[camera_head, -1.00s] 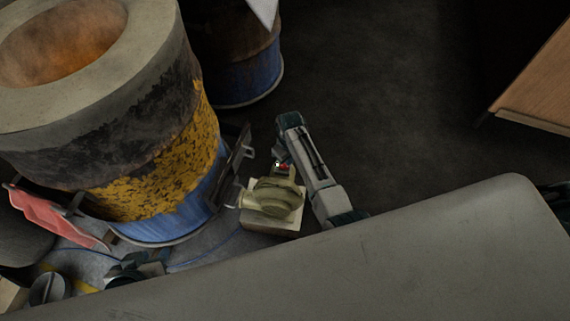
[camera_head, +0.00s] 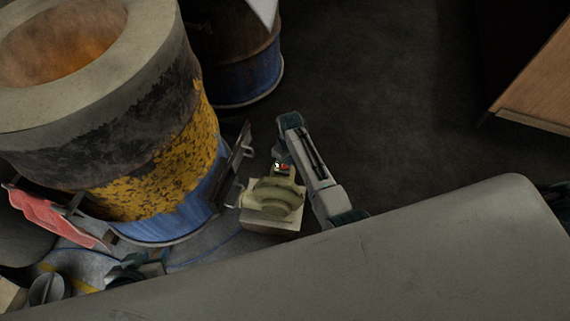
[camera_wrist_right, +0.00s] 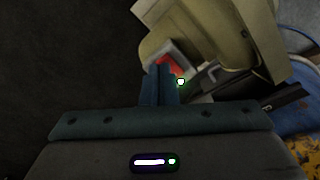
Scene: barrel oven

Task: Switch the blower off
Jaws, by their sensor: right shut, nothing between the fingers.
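The blower (camera_head: 272,203) is a cream-coloured housing on a pale block, beside the barrel oven in the head view. A red switch (camera_head: 284,167) sits at its far end, with a small light beside it. My right gripper (camera_head: 279,158) is right at this switch. In the right wrist view, its shut fingers (camera_wrist_right: 161,72) are in front of the red switch (camera_wrist_right: 173,65) and partly hide it. A small light, white with a green glow, shows beside the fingertips. I cannot tell if they touch the switch. My left gripper (camera_head: 128,269) is low at the left, partly hidden.
The barrel oven (camera_head: 150,120), with a glowing opening, stands at the left. Another barrel (camera_head: 245,75) stands behind it. A red piece (camera_head: 55,217) is at the far left. A wooden piece (camera_head: 540,85) is at the right. The dark floor (camera_head: 400,110) between is clear.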

